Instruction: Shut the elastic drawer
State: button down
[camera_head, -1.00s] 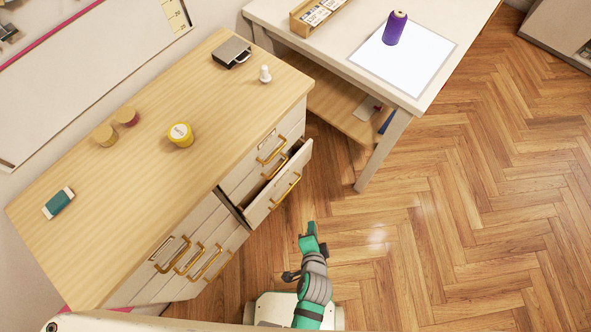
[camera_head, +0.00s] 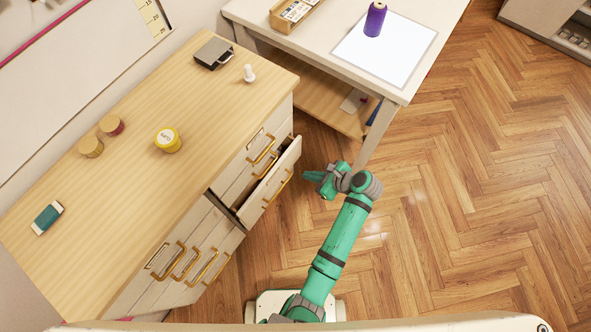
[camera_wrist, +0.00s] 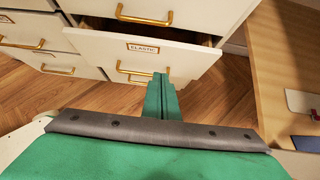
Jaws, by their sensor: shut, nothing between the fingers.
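The elastic drawer (camera_head: 270,183) is a white drawer with a brass handle in the right column of the wooden-topped cabinet, and it stands pulled out. In the wrist view the drawer front (camera_wrist: 146,52) carries a label reading "ELASTIC", with its handle (camera_wrist: 134,73) below and a dark gap above the front. My gripper (camera_head: 310,178) is green, shut and empty, just right of the drawer front in the head view.
The cabinet top (camera_head: 120,200) holds a yellow tin (camera_head: 168,140), two small round pots, a teal item, a white spool and a dark box. A white table (camera_head: 310,48) with a lower wooden shelf (camera_head: 320,98) stands close on the right. The floor at right is clear.

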send_near(280, 167)
notch_tip(280, 167, down, 3)
jog(key=shift+w+a+f, duration=0.1)
jog(key=shift+w+a, duration=0.4)
jog(key=shift+a, duration=0.3)
jog(key=shift+w+a+f, duration=0.1)
jog(key=shift+w+a, duration=0.45)
jog(key=shift+a, duration=0.25)
